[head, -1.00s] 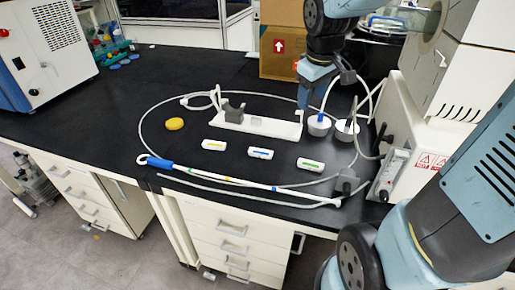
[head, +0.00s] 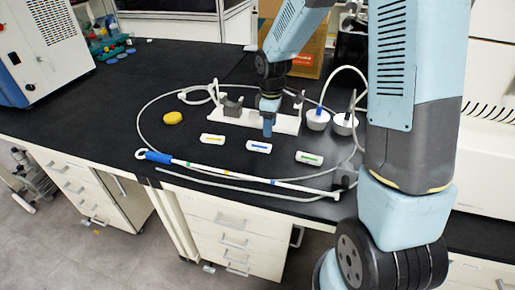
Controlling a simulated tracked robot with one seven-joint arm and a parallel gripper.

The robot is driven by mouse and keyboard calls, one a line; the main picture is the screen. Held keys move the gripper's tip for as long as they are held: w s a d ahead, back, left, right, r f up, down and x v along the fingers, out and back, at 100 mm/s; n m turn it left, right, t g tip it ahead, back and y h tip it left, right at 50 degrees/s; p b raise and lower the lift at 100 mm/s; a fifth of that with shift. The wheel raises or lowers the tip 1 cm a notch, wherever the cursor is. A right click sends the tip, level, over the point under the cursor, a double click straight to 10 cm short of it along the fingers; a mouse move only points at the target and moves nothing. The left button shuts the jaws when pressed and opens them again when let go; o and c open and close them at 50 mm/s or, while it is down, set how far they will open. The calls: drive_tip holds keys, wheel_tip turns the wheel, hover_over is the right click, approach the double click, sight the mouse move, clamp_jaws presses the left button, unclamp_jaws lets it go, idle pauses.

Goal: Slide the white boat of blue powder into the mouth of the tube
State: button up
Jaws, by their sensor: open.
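The white boat with a blue strip of powder (head: 259,147) lies on the black bench, between two similar boats. My gripper (head: 267,131) points down just behind it, in front of the white base plate. It looks apart from the boat and holds nothing that I can see; the gap between its fingers is hard to make out. A grey holder (head: 232,107) stands on the left of the white base plate (head: 286,122). I cannot clearly make out the tube or its mouth; my arm hides part of that area.
A yellow-striped boat (head: 212,139) is left of the blue one and a green-striped boat (head: 309,158) right. A long rod with a blue handle (head: 158,157) lies in front. Two white cups (head: 317,121) (head: 344,125) stand right. A yellow disc (head: 173,118) lies left, inside the grey hose loop.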

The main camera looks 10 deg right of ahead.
drive_tip(key=shift+f, duration=4.35)
drive_tip(key=shift+c, duration=0.4)
drive_tip(key=c, duration=0.7)
drive_tip(key=shift+r, duration=0.15)
drive_tip(key=shift+r, duration=2.9)
